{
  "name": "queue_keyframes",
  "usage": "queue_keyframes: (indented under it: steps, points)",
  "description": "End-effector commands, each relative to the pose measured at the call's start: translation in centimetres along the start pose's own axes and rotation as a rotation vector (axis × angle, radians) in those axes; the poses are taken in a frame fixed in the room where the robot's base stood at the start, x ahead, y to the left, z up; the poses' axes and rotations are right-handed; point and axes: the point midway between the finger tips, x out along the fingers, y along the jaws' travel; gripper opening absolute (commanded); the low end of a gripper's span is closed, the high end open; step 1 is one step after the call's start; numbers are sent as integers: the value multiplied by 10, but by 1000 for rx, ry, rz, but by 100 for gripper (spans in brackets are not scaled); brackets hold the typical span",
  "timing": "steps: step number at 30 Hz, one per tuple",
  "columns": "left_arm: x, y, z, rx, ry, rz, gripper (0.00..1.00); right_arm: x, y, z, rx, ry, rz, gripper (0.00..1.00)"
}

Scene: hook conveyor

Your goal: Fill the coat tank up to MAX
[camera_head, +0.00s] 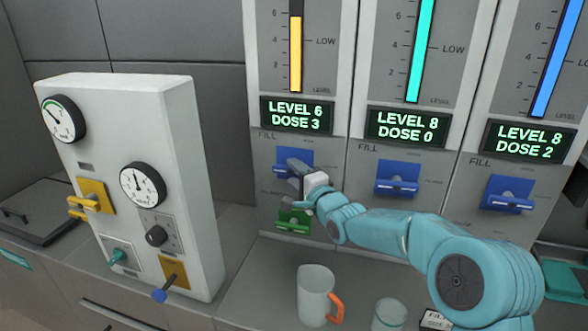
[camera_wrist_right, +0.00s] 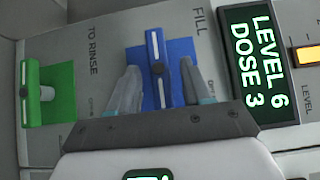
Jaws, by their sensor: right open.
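Three tank panels stand side by side; none shows a readable coat label. The left panel has an orange level gauge (camera_head: 296,52) and a green-lettered display (camera_head: 297,116) reading LEVEL 6, DOSE 3. Below it is a blue FILL lever (camera_wrist_right: 157,68), partly hidden in the head view by my right gripper (camera_head: 302,174). In the right wrist view my right gripper (camera_wrist_right: 160,82) is open, its fingers on either side of the blue lever; contact cannot be told. A green lever (camera_head: 293,221) labelled TO RINSE sits below. My left gripper is out of view.
The middle display (camera_head: 407,127) reads LEVEL 8, DOSE 0; the right one (camera_head: 529,140) reads LEVEL 8, DOSE 2. A white gauge box (camera_head: 130,180) stands left.

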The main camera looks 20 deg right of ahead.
Motion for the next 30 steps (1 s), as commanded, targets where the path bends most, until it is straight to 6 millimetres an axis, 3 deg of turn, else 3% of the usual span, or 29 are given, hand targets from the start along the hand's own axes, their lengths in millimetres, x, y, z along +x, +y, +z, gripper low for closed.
queue_keyframes:
  steps: [11,12,16,17,30]
  points:
    - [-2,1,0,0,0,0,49,11,1,0,0,0,1,49]
    - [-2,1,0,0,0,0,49,11,1,0,0,0,1,46]
    - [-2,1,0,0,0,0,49,11,1,0,0,1,1,3]
    - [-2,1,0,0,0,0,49,11,1,0,0,1,1,0]
    - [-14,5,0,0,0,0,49,11,-4,0,-58,1,60,0]
